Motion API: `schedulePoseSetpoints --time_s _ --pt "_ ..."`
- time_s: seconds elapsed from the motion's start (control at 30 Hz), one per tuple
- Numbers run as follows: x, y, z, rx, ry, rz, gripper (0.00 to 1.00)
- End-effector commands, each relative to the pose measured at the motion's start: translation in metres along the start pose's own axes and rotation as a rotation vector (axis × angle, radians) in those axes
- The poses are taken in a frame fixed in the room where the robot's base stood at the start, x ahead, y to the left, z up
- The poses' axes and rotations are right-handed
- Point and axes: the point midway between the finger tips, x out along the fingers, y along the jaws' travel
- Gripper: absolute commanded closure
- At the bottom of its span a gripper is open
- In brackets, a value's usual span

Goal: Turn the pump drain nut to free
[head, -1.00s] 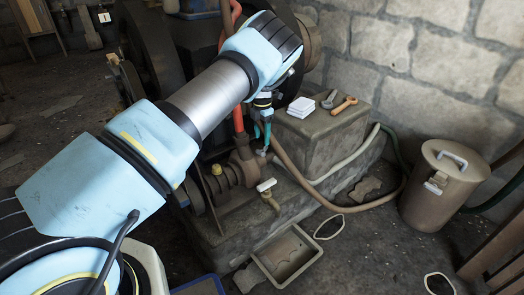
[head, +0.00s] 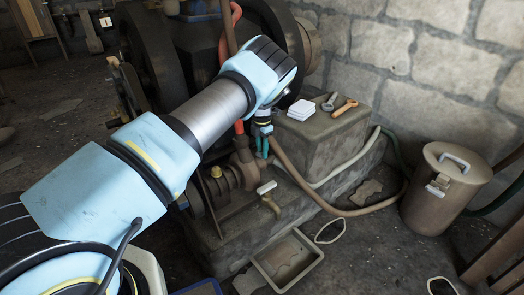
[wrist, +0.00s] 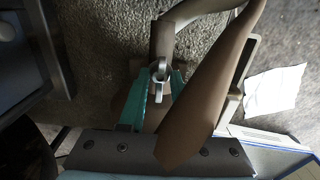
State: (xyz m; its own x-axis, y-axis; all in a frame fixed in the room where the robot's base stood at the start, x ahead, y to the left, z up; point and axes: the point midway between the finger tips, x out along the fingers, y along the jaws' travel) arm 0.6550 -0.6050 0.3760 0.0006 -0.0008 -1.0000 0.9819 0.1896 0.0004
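In the wrist view, a small grey metal fitting with a ring-shaped end (wrist: 162,76), which looks like the drain nut, sits on a brown pipe. My gripper (wrist: 162,82) has its two teal fingers apart, one on each side of this fitting. I cannot tell whether the fingertips touch it. In the head view my gripper (head: 262,148) points down beside the brown pump (head: 224,182).
A brown hose (wrist: 215,85) passes close in front of the right finger; it also shows in the head view (head: 312,197). A tap with a white handle (head: 267,187) stands below my gripper. An open tray (head: 258,277) lies on the floor. A lidded can (head: 440,195) stands at right.

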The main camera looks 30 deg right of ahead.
Motion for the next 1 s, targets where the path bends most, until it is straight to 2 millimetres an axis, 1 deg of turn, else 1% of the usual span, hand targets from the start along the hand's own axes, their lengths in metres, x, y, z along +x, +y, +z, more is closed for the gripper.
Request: schedulePoseSetpoints --time_s 0.03,0.2,0.27,0.73,0.87,1.0 --pt "-0.0001 0.0000 0.0000 0.000 0.000 0.000 0.75" --pt "-0.0001 0.0000 0.0000 0.000 0.000 0.000 0.94" --pt "-0.0001 0.0000 0.0000 0.000 0.000 0.000 1.00" --pt "-0.0006 -0.0001 -0.0003 -0.021 0.001 0.000 1.00" --pt "-0.0008 0.0000 -0.0009 -0.067 0.002 0.000 1.00" --pt "-0.0016 -0.0003 -0.0009 -0.153 0.003 0.001 1.00"
